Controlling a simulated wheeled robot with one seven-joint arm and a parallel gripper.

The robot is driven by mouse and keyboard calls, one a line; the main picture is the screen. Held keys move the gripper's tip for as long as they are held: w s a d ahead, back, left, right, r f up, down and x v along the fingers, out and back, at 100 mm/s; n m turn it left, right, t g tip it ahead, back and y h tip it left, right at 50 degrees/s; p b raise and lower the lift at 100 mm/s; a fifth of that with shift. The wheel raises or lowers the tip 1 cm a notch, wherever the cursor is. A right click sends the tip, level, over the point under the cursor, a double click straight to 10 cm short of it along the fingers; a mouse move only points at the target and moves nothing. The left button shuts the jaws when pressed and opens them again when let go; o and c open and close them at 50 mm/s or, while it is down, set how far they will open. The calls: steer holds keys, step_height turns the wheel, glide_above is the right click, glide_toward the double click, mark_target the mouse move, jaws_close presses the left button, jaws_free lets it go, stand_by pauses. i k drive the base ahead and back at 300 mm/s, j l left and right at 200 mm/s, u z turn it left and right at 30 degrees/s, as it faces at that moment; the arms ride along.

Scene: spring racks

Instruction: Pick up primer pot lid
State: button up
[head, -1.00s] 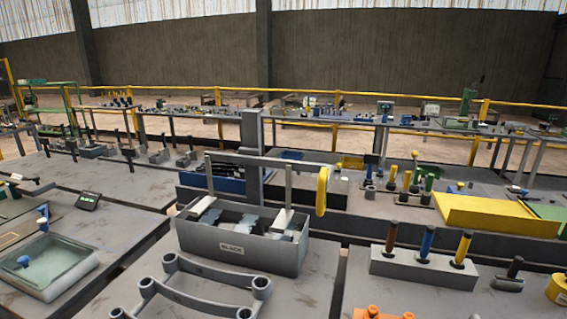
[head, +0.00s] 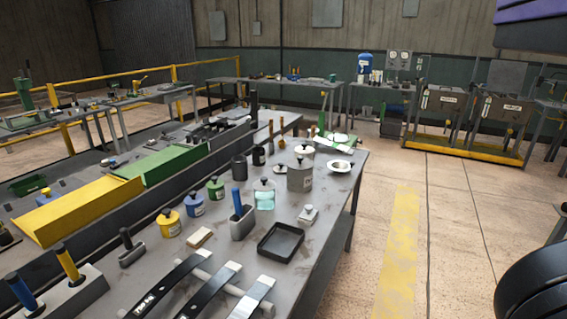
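A grey pot (head: 300,178) with a small pale label stands near the far right end of the workbench. A pale round piece with a dark knob (head: 304,151) shows at or just behind its top; I cannot tell whether it rests on the pot. A small pale disc with a dark knob (head: 280,168) lies left of the pot. Smaller lidded pots in yellow (head: 169,224), blue (head: 195,206) and green (head: 215,190) stand to the left. I cannot read which pot is the primer pot. My gripper is not in view.
On the workbench (head: 330,205) are a black tray (head: 280,243), a clear jar (head: 264,196), a blue-handled tool in a grey holder (head: 242,220) and dark spring leaves (head: 215,287). A white dish (head: 340,166) sits right of the pot. Open floor (head: 450,230) lies to the right.

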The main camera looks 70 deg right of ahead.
mark_target(281, 168)
steer(key=z, duration=1.25)
